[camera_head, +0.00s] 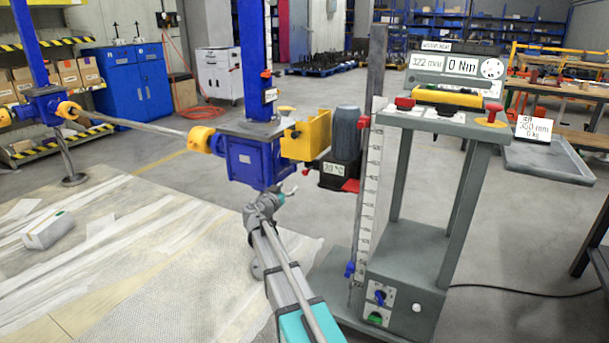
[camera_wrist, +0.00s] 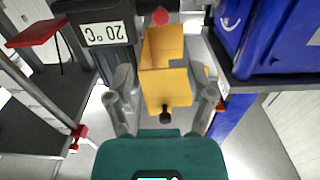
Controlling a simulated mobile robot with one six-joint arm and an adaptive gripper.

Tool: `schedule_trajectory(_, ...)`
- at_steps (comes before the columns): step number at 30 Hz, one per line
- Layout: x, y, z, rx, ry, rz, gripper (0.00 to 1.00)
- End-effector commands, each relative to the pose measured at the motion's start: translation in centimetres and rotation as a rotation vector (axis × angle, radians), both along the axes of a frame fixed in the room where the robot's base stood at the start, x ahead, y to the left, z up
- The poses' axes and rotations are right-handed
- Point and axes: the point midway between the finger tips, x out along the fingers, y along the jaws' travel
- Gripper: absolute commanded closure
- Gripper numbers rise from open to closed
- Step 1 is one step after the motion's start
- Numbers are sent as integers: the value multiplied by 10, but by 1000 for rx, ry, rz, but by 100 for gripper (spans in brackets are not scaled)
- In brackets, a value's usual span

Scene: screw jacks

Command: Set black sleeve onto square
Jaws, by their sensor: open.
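My gripper (camera_wrist: 165,88) is open, with its two grey fingers either side of a yellow block (camera_wrist: 163,70) in the wrist view. Contact cannot be told. A small black knob (camera_wrist: 166,115) sits on the block's near end. In the head view my gripper (camera_head: 284,194) is low, just below the blue gearbox (camera_head: 252,162) and left of the dark motor (camera_head: 346,138). The yellow housing (camera_head: 307,137) stands between gearbox and motor. I cannot pick out a black sleeve for certain. A yellow square pad (camera_head: 491,121) with a red knob lies on the stand's top; I cannot tell if it is the named square.
A black box reading 20 °C (camera_wrist: 103,32) is close to my left finger; the blue gearbox (camera_wrist: 280,40) is at the right. A grey stand (camera_head: 405,255) with a scale post (camera_head: 369,170) and a side tray (camera_head: 548,160) are at right. A shaft (camera_head: 135,125) runs left.

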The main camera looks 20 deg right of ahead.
Motion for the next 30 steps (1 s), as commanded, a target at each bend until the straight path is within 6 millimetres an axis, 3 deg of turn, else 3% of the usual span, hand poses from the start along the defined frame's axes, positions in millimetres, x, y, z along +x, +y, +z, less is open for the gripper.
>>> schedule_trajectory(11, 9, -10, 0, 0, 1, -1, 30)
schedule_trajectory(30, 66, -81, 0, 0, 1, -1, 30)
